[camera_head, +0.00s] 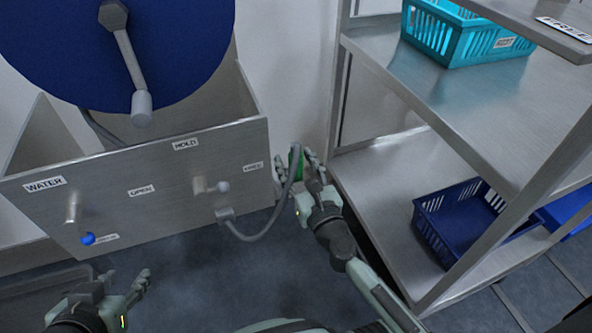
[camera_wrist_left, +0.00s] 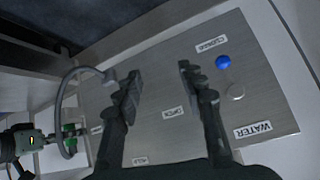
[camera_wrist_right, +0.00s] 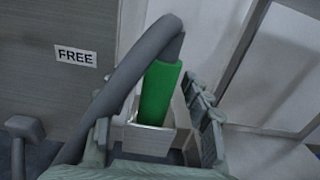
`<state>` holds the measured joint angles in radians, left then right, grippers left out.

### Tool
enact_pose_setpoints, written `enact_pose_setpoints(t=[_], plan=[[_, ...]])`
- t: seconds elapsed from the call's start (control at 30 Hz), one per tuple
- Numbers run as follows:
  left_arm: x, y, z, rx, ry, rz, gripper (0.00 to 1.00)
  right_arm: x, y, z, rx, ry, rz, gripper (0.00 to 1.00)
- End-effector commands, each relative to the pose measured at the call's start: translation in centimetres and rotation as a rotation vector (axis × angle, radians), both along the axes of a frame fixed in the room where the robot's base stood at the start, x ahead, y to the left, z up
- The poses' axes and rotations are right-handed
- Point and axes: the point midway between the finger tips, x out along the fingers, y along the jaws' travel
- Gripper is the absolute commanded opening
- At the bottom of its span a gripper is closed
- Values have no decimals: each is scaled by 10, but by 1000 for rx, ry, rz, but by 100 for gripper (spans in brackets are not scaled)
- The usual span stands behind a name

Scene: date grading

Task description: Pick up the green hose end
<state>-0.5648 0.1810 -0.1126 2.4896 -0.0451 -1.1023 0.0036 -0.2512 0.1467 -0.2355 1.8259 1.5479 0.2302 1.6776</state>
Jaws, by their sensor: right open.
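The green hose end (camera_head: 296,158) stands upright at the right end of the steel panel, by the FREE label. In the right wrist view the green hose end (camera_wrist_right: 160,92) sits in a small metal holder (camera_wrist_right: 150,138), and the grey hose (camera_wrist_right: 130,70) loops from its top. My right gripper (camera_head: 297,168) is open, its fingers on either side of the hose end; I cannot tell whether they touch it. My left gripper (camera_head: 128,284) is open and empty, low in front of the panel. The left wrist view (camera_wrist_left: 158,85) also shows its fingers apart.
The steel panel (camera_head: 160,205) carries levers, a blue knob (camera_head: 88,239) and labels. A blue reel (camera_head: 60,50) with a crank is above it. A steel shelf (camera_head: 380,165) on the right holds a turquoise crate (camera_head: 462,45) and a dark blue crate (camera_head: 425,225). Floor in front is clear.

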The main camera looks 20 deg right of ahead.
Motion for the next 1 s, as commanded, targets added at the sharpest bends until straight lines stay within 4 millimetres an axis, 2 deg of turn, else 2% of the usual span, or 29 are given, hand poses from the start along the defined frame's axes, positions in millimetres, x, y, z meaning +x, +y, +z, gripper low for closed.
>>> enact_pose_setpoints(t=[0.1,0.2,0.5,0.9,1.0], plan=[[-12,12,-8,26,72,24,40,18,3,3,1,-2,0,50],[-17,17,-12,35,100,32,40,29,3,2,-1,-1,0,50],[-19,19,-14,41,115,37,40,34,3,1,-1,0,0,50],[-19,19,-14,40,115,36,40,34,3,1,-1,0,0,1],[-19,19,-14,40,115,36,40,34,3,1,-1,0,0,0]])
